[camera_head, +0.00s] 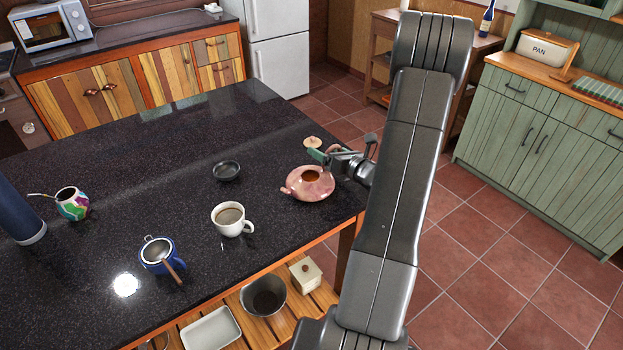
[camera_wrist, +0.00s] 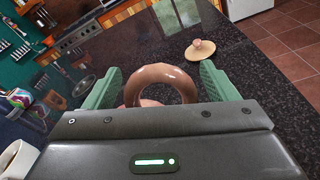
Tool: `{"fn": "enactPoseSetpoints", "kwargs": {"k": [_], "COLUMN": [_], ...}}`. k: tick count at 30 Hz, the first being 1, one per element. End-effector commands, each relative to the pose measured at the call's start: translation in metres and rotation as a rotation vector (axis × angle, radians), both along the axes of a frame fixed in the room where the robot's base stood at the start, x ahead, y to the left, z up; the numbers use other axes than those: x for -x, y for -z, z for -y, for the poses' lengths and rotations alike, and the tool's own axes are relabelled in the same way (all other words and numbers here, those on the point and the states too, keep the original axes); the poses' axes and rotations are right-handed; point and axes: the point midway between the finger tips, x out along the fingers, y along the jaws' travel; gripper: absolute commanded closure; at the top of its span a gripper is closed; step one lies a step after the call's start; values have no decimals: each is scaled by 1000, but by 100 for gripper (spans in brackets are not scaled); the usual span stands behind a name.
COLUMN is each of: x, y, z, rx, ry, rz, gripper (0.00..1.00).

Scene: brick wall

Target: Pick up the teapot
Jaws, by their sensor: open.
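A pink teapot (camera_head: 308,184) stands on the dark speckled counter near its right edge, its top opening uncovered. Its small lid (camera_head: 312,142) lies on the counter behind it; the lid also shows in the wrist view (camera_wrist: 200,49). My gripper (camera_head: 325,160) is at the teapot's right side. In the wrist view, the teapot's ring-shaped handle (camera_wrist: 163,77) stands between the two green fingers of my gripper (camera_wrist: 165,88). The fingers are apart, with a gap visible on each side of the handle. Most of the teapot's body is hidden in the wrist view.
A white cup (camera_head: 231,220), a small dark bowl (camera_head: 227,171), a blue mug with strainer (camera_head: 160,254) and a colourful gourd (camera_head: 72,203) stand left of the teapot. A shelf below holds a metal pot (camera_head: 263,297). The counter's far part is clear.

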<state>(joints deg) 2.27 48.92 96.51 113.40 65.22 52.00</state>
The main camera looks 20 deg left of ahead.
Motion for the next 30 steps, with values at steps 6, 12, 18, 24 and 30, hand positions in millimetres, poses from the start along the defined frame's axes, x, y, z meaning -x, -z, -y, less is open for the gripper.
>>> {"fn": "enactPoseSetpoints", "kwargs": {"k": [6, 12, 18, 24, 30], "x": [0, 0, 0, 0, -1], "y": [0, 0, -1, -1, -4], "z": [0, 0, 0, 0, 0], "rx": [0, 0, -2, -2, -2], "ry": [1, 0, 1, 1, 1], "rz": [0, 0, 2, 2, 2], "gripper": [26, 65, 98, 98, 98]}}
